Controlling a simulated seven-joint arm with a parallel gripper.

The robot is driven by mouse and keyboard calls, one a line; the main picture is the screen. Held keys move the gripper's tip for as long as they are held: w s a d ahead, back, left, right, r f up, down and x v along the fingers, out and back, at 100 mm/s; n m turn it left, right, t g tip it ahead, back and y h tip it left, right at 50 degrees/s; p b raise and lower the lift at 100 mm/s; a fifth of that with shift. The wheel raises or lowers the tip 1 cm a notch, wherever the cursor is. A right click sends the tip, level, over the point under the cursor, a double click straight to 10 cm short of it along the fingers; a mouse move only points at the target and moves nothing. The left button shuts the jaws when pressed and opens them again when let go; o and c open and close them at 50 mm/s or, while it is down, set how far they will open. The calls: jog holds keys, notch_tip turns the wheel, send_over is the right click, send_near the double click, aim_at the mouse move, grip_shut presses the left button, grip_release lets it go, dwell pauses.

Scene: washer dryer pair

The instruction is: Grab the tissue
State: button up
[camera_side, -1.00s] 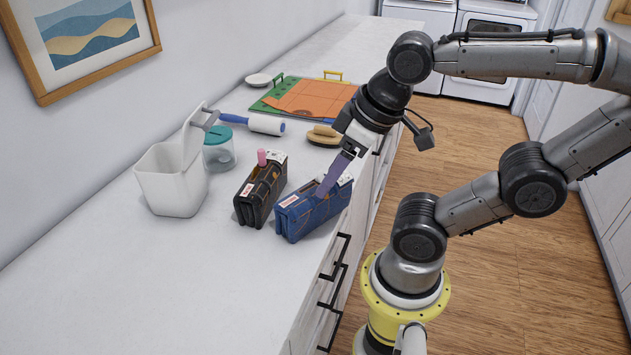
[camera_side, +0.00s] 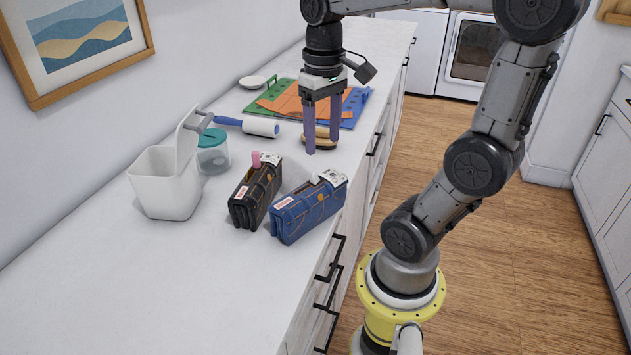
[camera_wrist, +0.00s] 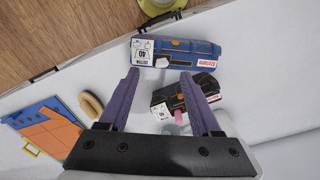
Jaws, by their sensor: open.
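A pale crumpled piece that looks like the tissue (camera_side: 296,177) is by the back left of the folded blue jeans (camera_side: 308,208) in the side view; it is hard to make out against the white counter. In the wrist view a pale patch (camera_wrist: 162,62) shows at the edge of the blue jeans (camera_wrist: 188,54), and I cannot tell its outline. My gripper (camera_side: 322,145) points down above the counter, behind the jeans in the side view. Its two purple fingers are apart with nothing between them. In the wrist view the fingertips (camera_wrist: 160,73) lie either side of the pale patch's line.
Folded black jeans (camera_side: 255,195) with a pink item (camera_side: 256,160) stand left of the blue ones. A white bin (camera_side: 165,183), teal-lidded jar (camera_side: 213,153), lint roller (camera_side: 255,127) and brush (camera_side: 321,142) are around. The front left counter is clear.

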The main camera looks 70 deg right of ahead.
aim_at(318, 175)
notch_tip(318, 175, down, 3)
jog(key=shift+f, duration=0.1)
jog(key=shift+w+a+f, duration=0.1)
jog(key=shift+w+f, duration=0.1)
jog(key=shift+f, duration=1.15)
jog(key=shift+w+f, duration=0.2)
jog(key=shift+f, duration=1.1)
grip_shut()
